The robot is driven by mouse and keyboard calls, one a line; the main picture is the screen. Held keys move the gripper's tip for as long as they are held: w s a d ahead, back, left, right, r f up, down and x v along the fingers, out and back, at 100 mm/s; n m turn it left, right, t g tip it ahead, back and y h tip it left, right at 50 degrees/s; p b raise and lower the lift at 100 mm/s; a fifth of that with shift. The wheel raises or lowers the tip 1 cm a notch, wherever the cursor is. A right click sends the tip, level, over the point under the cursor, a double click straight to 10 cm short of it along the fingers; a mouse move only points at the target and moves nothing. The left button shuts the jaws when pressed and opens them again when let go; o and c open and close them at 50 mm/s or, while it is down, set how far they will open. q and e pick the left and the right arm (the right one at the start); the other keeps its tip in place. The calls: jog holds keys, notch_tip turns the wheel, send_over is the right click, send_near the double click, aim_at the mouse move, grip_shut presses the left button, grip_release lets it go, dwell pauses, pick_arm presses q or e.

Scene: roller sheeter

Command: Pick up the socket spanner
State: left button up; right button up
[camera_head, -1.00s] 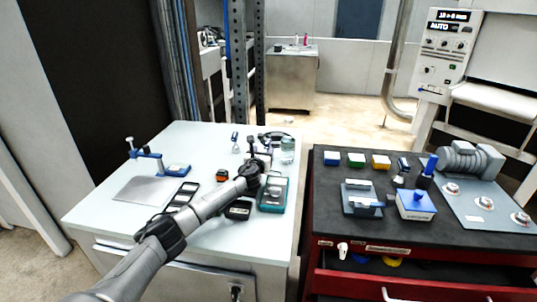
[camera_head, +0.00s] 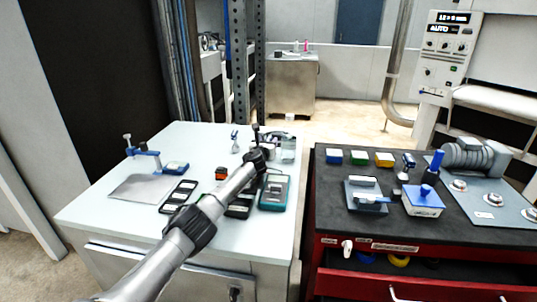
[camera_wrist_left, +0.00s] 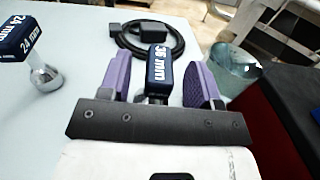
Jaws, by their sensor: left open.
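Two socket spanners with dark blue labelled blocks stand on the pale table (camera_head: 110,215). The one marked 36 mm (camera_wrist_left: 158,65) is between the two purple pads of my left gripper (camera_wrist_left: 160,80) in the left wrist view, with a gap to the right pad. My left gripper is open around it. The one marked 24 mm (camera_wrist_left: 20,38) stands off to the left with its chrome socket down, and it shows in the head view (camera_head: 235,136). In the head view my left gripper (camera_head: 257,138) largely hides the 36 mm spanner.
A black coiled cable (camera_wrist_left: 165,35) lies behind the 36 mm spanner. A clear jar (camera_wrist_left: 236,68) stands close to its right. A teal-edged case (camera_head: 273,193) and dark trays (camera_head: 180,194) lie in front. The red cabinet (camera_head: 330,255) is at right.

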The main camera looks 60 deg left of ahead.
pick_arm(q)
jog(key=shift+w+a, duration=0.15)
jog(key=shift+w, duration=0.05)
jog(key=shift+c, duration=0.2)
grip_shut()
dwell(0.4)
